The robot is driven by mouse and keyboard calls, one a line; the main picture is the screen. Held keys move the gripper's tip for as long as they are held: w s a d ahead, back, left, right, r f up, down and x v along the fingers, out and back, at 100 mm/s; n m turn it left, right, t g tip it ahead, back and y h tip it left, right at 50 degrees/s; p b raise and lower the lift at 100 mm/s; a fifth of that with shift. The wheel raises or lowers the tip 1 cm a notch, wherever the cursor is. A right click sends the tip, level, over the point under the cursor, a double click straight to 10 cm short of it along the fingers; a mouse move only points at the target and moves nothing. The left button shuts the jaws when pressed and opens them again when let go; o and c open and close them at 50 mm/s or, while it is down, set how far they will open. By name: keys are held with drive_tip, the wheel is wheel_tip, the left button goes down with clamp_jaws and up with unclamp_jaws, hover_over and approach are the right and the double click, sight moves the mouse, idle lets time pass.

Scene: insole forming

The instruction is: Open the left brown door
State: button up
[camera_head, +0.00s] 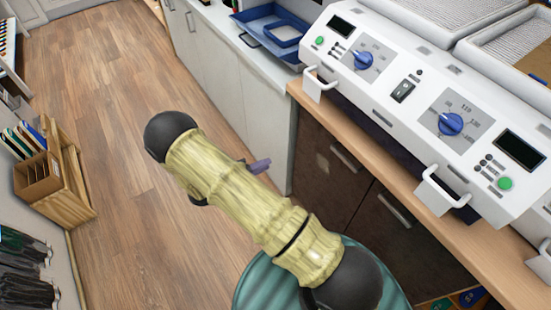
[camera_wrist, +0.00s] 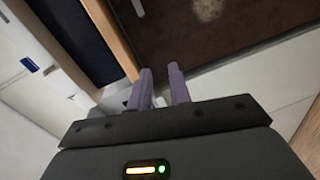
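The left brown door (camera_head: 312,150) is closed under the wooden counter in the head view, with a pale bar handle (camera_head: 346,157) near its upper right. The right brown door (camera_head: 385,245) is beside it, also closed, with its own bar handle (camera_head: 394,209). My gripper (camera_head: 260,165), with purple fingers, is to the left of the left door, in front of the white cabinets and apart from the handle. In the wrist view my gripper (camera_wrist: 160,88) has its fingers apart with nothing between them. A dark brown door surface (camera_wrist: 225,28) with a pale patch fills the top there.
A white machine (camera_head: 410,90) with blue knobs and white handles stands on the wooden counter (camera_head: 400,165). White cabinets (camera_head: 215,70) run to the left, with a blue tray (camera_head: 270,25) on top. A wooden rack (camera_head: 60,175) stands far left. The wood floor between is clear.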

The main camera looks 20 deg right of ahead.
drive_tip(key=x, duration=0.5)
drive_tip(key=shift+w+d+p, duration=0.1)
drive_tip(key=shift+p, duration=0.2)
drive_tip(key=shift+d, duration=0.15)
clamp_jaws()
drive_tip(key=shift+a, duration=0.2)
drive_tip(key=shift+d, duration=0.1)
idle(0.6)
